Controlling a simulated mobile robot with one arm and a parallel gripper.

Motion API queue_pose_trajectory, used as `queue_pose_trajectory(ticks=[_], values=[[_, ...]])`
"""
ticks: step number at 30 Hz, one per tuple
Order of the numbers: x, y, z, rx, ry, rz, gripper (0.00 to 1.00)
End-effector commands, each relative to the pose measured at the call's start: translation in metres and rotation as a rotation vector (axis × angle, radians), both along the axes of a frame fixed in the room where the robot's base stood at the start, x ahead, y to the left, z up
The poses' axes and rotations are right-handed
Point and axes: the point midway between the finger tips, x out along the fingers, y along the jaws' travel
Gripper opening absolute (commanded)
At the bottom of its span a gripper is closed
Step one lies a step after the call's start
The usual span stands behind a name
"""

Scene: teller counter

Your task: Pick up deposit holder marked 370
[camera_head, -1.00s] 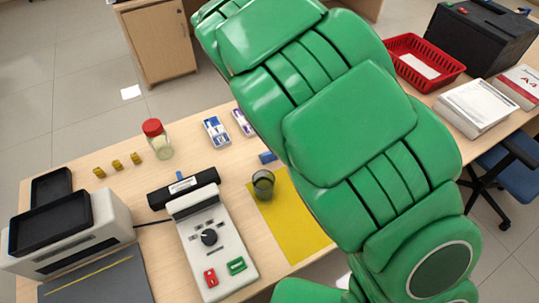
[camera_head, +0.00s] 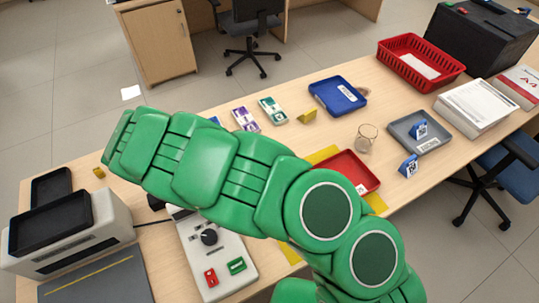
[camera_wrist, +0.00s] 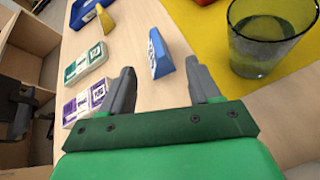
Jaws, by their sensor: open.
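A blue wedge-shaped holder (camera_wrist: 166,60) with a white label stands on the table in the wrist view, ahead of my gripper and between its fingers' lines. The label's number is too slanted and small to read. My gripper (camera_wrist: 160,66) is open and empty, with its fingertips near the holder's close end. In the head view my arm hides the gripper and this holder. Two other blue holders with white labels show there: one stands in the grey tray (camera_head: 436,144), the other (camera_head: 409,166) on the table beside it.
A dark glass (camera_wrist: 268,35) stands on the yellow mat (camera_wrist: 210,30), close right of my gripper. Purple bundles (camera_wrist: 88,98) and green bundles (camera_wrist: 86,64) lie to the left. A yellow wedge (camera_head: 307,116), blue tray (camera_head: 338,95), red tray (camera_head: 350,172) and clear glass (camera_head: 366,138) stand farther off.

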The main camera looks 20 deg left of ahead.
Motion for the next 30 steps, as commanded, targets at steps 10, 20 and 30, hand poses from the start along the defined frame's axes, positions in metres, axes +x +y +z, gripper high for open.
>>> queue_pose_trajectory(ticks=[10, 20, 30], values=[[0.009, -0.013, -0.014, -0.011, 0.005, 0.011, 0.62], [0.027, -0.030, -0.026, -0.010, 0.008, 0.011, 0.62], [0.044, -0.049, -0.038, -0.008, 0.006, 0.012, 0.62]])
